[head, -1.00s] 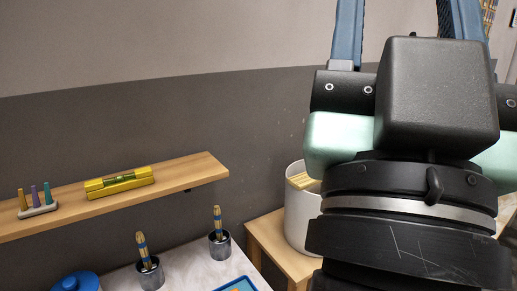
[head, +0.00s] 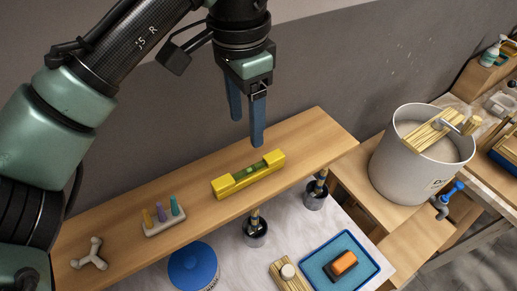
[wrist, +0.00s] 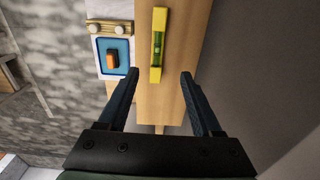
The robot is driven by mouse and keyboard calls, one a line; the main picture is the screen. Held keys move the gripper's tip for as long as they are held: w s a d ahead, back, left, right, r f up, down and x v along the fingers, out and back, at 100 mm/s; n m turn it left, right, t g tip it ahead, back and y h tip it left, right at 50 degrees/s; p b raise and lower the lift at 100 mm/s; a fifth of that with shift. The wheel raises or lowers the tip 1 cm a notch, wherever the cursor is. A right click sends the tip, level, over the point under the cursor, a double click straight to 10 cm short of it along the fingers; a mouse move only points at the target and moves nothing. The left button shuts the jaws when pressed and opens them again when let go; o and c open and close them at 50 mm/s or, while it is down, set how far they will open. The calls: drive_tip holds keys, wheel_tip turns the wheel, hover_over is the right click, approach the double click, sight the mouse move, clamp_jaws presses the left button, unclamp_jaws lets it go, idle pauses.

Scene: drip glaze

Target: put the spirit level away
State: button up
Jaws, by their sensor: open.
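The yellow spirit level (head: 248,175) with a green vial lies on the wooden wall shelf (head: 310,137), right of the shelf's middle. It also shows in the wrist view (wrist: 158,42), ahead of my fingers and lying along the shelf. My gripper (head: 245,118) is open and empty, pointing down above the shelf near the level and apart from it. In the wrist view my two blue fingers (wrist: 160,78) stand wide apart.
On the shelf's left are a small rack with coloured pegs (head: 163,217) and a three-armed pale piece (head: 89,254). Below are brush cups (head: 254,236), a blue-lidded tub (head: 193,268) and a blue tray (head: 318,272) with an orange block. A large white bucket (head: 392,165) stands right.

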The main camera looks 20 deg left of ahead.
sight(249, 168)
drive_tip(key=f, duration=0.7)
drive_tip(key=shift+s+f, duration=0.25)
drive_tip(key=shift+s, duration=0.05)
drive_tip(key=shift+w+d+f+p, duration=0.1)
drive_tip(key=shift+f+p, duration=0.5)
drive_tip(key=shift+f, duration=0.75)
drive_tip(key=shift+w+d+f+p, duration=0.1)
drive_tip(key=shift+f+p, duration=0.45)
drive_tip(key=shift+f, duration=0.75)
clamp_jaws()
